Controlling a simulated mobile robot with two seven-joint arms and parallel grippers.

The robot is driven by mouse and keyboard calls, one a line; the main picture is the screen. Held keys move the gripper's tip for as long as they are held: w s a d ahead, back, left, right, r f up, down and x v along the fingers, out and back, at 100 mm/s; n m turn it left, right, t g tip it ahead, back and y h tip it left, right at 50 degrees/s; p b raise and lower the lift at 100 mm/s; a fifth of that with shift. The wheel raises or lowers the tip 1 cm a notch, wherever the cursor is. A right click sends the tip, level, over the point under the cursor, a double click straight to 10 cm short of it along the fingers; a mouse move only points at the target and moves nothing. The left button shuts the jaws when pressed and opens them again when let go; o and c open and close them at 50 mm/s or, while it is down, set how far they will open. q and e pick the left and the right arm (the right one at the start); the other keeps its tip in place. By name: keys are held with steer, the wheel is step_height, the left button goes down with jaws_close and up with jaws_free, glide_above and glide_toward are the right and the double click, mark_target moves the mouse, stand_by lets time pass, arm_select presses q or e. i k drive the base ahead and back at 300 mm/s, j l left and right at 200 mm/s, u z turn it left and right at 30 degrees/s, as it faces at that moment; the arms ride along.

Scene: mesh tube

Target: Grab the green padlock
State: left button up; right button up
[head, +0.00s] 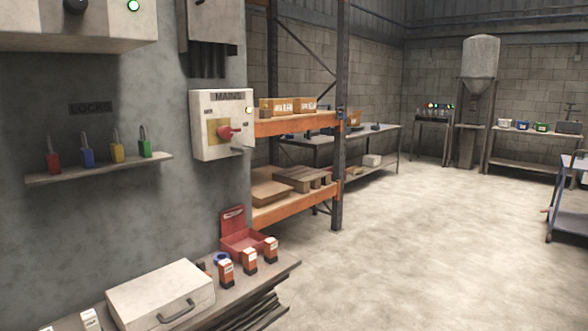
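The green padlock (145,148) stands upright on a small wall shelf (100,168) at the left of the head view, its dark shackle pointing up. It is the rightmost in a row of padlocks. To its left stand a yellow padlock (118,153), a blue padlock (88,158) and a red padlock (54,162). A "LOCKS" label (90,108) is on the wall above. Neither of my grippers shows in this view.
Below the shelf, a bench holds a white case (161,296), an open red box (240,241) and small orange-and-white boxes (249,262). A "MAINS" box (207,149) with a red switch juts from the wall right of the padlocks.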

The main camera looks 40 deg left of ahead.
mark_target(145, 145)
steer(key=i+u, duration=0.2)
steer(key=i, duration=0.3)
steer(key=i+l+u, duration=0.2)
steer(key=i, duration=0.35)
steer(key=i+l+u, duration=0.1)
steer(key=i+u, duration=0.15)
steer(key=u, duration=0.2)
steer(key=i+l+u, duration=0.2)
steer(key=u, duration=0.25)
steer(key=i+l+u, duration=0.2)
steer(key=u, duration=0.25)
steer(key=i+l+u, duration=0.1)
steer(key=l+u, duration=0.35)
steer(key=i+l+u, duration=0.1)
steer(key=l+u, duration=0.45)
steer(key=i+l, duration=0.05)
